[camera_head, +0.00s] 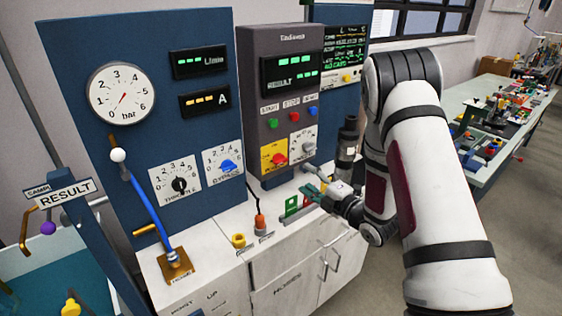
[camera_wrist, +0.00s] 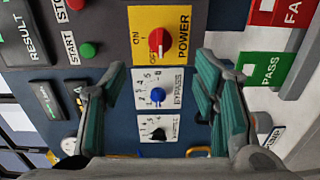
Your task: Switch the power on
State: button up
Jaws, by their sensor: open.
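The power switch is a red knob (camera_head: 279,159) on a yellow plate (camera_head: 268,150), low on the grey test panel. In the wrist view the red knob (camera_wrist: 159,42) sits on the yellow plate (camera_wrist: 176,17) marked ON, OFF and POWER. My gripper (camera_head: 318,190) is open and empty, in front of the panel to the lower right of the switch. In the wrist view my gripper's teal fingers (camera_wrist: 162,75) are spread apart. The knob lies beyond the fingertips, between their lines, and nothing touches it.
Green start (camera_head: 272,123) and red stop (camera_head: 294,117) buttons sit above the switch. A blue bypass knob (camera_head: 228,166) and black throttle knob (camera_head: 180,185) are on the blue board at left. The white counter (camera_head: 215,232) holds a green PASS block (camera_head: 291,206) near my gripper.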

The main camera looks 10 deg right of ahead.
aim_at(281, 160)
jog(key=x, duration=1.3)
jog(key=shift+w+a, duration=0.1)
jog(key=shift+a, duration=0.25)
jog(key=shift+f, duration=0.1)
jog(key=c, duration=1.2)
